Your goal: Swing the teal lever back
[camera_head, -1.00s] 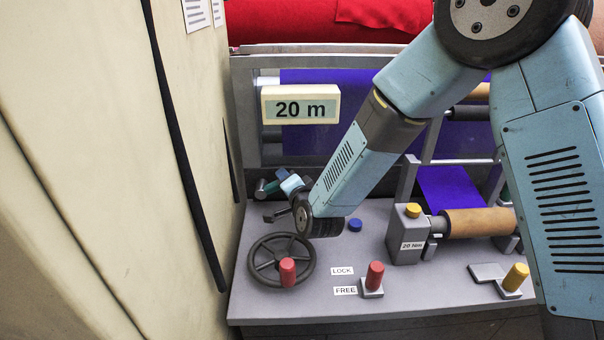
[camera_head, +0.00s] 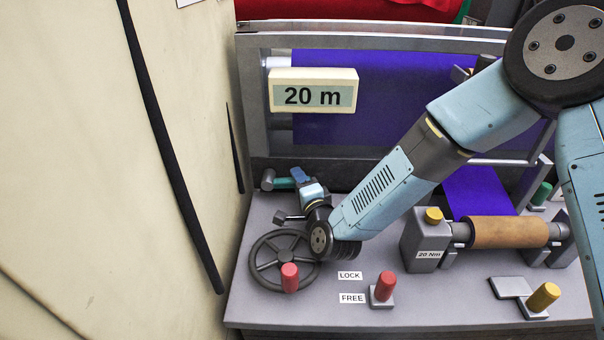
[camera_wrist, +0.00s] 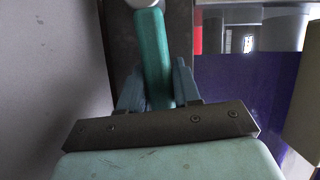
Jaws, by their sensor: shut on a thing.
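The teal lever (camera_head: 284,183) stands at the back left of the grey bench, beside the cream wall, with a round grey hub at its left end. My gripper (camera_head: 300,176) reaches it from the right, with its blue fingers at the lever's right end. In the wrist view the teal lever (camera_wrist: 152,60) runs up from between the two blue fingers to a pale round part at the top edge. My gripper (camera_wrist: 157,92) is shut on it. The fingertips' contact is partly hidden by the lever.
A black handwheel (camera_head: 284,260) with a red knob lies close below my wrist. A red lever (camera_head: 384,288) by the LOCK and FREE labels, a brown roll (camera_head: 507,232) and a yellow-handled lever (camera_head: 542,297) are to the right. The cream wall (camera_head: 70,170) bounds the left.

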